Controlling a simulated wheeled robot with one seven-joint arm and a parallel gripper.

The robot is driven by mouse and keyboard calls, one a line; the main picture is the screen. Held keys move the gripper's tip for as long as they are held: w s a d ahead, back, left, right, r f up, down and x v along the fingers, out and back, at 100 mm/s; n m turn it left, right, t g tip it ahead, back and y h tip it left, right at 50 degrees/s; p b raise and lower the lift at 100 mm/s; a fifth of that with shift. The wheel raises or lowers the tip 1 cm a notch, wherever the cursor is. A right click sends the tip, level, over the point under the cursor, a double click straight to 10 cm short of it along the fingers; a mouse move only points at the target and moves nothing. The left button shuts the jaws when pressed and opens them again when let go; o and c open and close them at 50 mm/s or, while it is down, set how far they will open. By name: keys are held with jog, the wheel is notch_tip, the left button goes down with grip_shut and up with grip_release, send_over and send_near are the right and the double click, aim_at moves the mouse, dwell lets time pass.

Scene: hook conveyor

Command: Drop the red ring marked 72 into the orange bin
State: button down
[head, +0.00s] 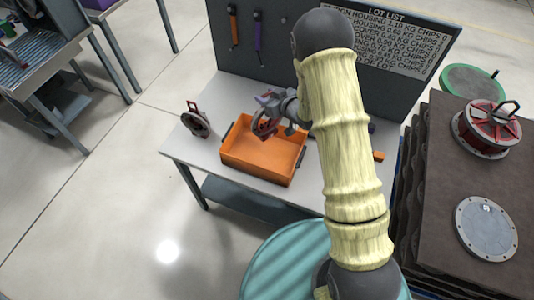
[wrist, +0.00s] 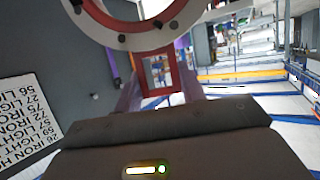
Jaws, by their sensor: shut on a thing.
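My gripper (head: 268,108) is shut on a red ring (head: 264,126), which hangs above the orange bin (head: 262,169), near its back edge. In the wrist view the red ring (wrist: 150,38) has a pale flange with dark bolt holes. Its red square handle (wrist: 157,78) sits between the fingers of my gripper (wrist: 158,82). No number can be read on it. The orange bin stands on the grey workbench with dark handles at its sides, and its visible floor is empty.
A grey round part with a red handle (head: 197,122) stands on the bench left of the bin. A dark pegboard (head: 245,50) with a lot list (head: 405,40) rises behind. At right, a dark stack (head: 440,150) carries a red-spoked cover (head: 487,130) and grey disc (head: 487,230).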

notch_tip(320, 180, down, 3)
jog(key=shift+d+r+b, duration=0.1)
jog(key=shift+d+b, duration=0.05)
jog(key=shift+b, duration=0.6)
jog(key=shift+a+f+b, duration=0.25)
jog(key=shift+f+b, duration=0.4)
jog(key=shift+f, duration=0.55)
jog(key=shift+s, duration=0.15)
jog(key=shift+d+r, duration=0.1)
jog(key=c, duration=0.9)
grip_release()
jog(key=shift+o, duration=0.7)
jog(key=shift+d+f, duration=0.1)
jog(key=shift+f, duration=0.1)
jog(key=b+v, duration=0.5)
jog(key=v, duration=1.2)
jog(key=shift+s+b, duration=0.25)
jog(key=shift+b, duration=0.1)
